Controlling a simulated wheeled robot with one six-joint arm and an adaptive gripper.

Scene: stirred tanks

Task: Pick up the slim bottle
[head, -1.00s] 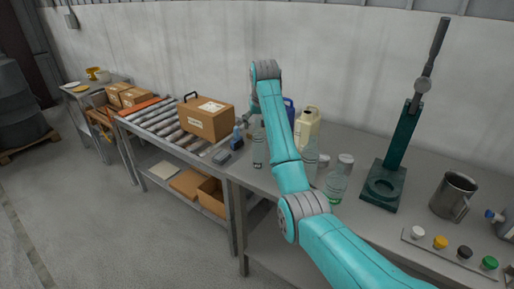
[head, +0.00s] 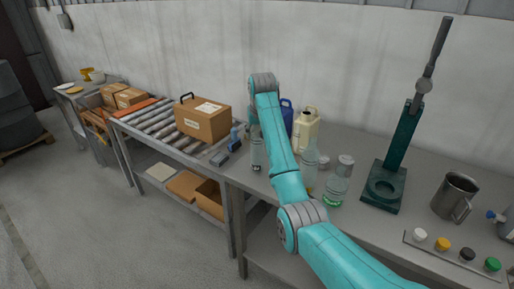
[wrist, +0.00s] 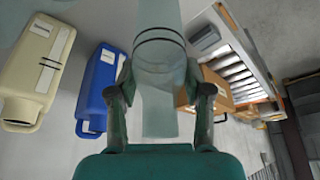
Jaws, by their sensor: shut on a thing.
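The slim bottle (wrist: 158,48) is clear and see-through, and fills the middle of the wrist view between my fingers. My gripper (wrist: 162,88) is shut on it, with one dark finger on either side. In the head view the clear bottle (head: 257,150) shows upright just left of my arm, over the edge of the grey bench. My arm hides most of the gripper there. Whether the bottle's base touches the bench is not clear.
A blue jug (wrist: 97,88) and a cream jug (head: 306,128) stand behind my arm. Another clear bottle (head: 309,165) and a green-bottomed flask (head: 338,185) stand right of it. A cardboard box (head: 203,120) sits on the rollers to the left. A green press (head: 385,185) stands farther right.

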